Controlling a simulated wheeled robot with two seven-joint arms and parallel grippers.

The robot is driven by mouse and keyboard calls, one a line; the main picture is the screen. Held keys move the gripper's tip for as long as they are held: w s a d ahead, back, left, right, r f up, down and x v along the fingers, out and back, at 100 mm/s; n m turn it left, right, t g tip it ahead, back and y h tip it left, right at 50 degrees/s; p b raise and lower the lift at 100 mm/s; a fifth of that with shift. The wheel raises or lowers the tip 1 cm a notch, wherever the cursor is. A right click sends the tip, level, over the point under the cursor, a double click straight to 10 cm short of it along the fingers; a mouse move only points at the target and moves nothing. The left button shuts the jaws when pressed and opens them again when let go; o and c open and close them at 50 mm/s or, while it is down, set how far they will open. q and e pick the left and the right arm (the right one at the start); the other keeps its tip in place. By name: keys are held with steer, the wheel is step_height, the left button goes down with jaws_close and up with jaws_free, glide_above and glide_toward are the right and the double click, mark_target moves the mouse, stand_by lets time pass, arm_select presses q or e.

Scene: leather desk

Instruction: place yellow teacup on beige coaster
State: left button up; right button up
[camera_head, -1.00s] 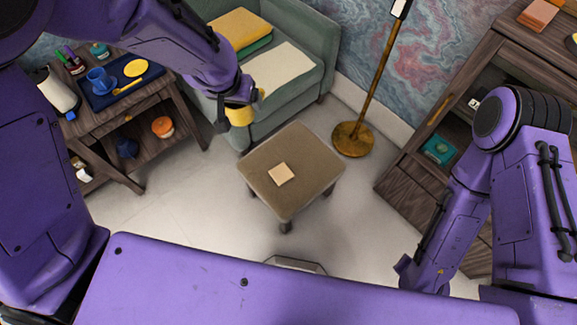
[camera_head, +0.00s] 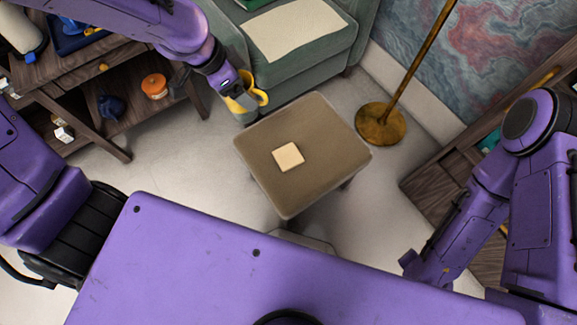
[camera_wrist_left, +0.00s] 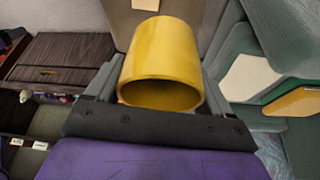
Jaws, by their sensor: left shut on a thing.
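The yellow teacup (camera_head: 256,96) is held in my left gripper (camera_head: 238,104), beyond the upper left edge of the small brown table. In the left wrist view the yellow teacup (camera_wrist_left: 164,62) lies between the two fingers of my left gripper (camera_wrist_left: 150,90), with its open mouth facing the camera. The beige coaster (camera_head: 288,157) is a small pale square lying flat on the brown table top (camera_head: 320,125), apart from the cup. It also shows in the left wrist view (camera_wrist_left: 146,4) at the top edge. My right arm is at the right, but its gripper is not visible.
A green armchair (camera_head: 330,65) with a cream cloth (camera_head: 296,28) stands behind the table. A brass floor lamp (camera_head: 381,124) stands right of it. A dark wooden side table (camera_head: 55,70) with several items is at the left. The brown table top is clear around the coaster.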

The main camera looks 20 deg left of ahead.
arm_select(q)
steer(key=s+a+f+m+g+h+b, duration=0.1)
steer(key=s+f+m+b, duration=0.15)
steer(key=f+b, duration=0.4)
steer(key=s+f+m+g+b, duration=0.1)
steer(key=s+f+m+b, duration=0.1)
steer(key=f+m+b, duration=0.45)
steer(key=n+b, duration=0.2)
steer(key=b, duration=0.5)
glide_toward(297, 157)
steer(key=shift+w+d+f, duration=0.15)
steer(key=shift+d+f, duration=0.25)
steer(key=shift+d, duration=0.15)
steer(key=x, duration=0.1)
steer(key=b+x, duration=0.1)
steer(key=x, duration=0.1)
steer(key=shift+a+f, duration=0.25)
steer(key=shift+f, duration=0.2)
steer(key=shift+r, duration=0.1)
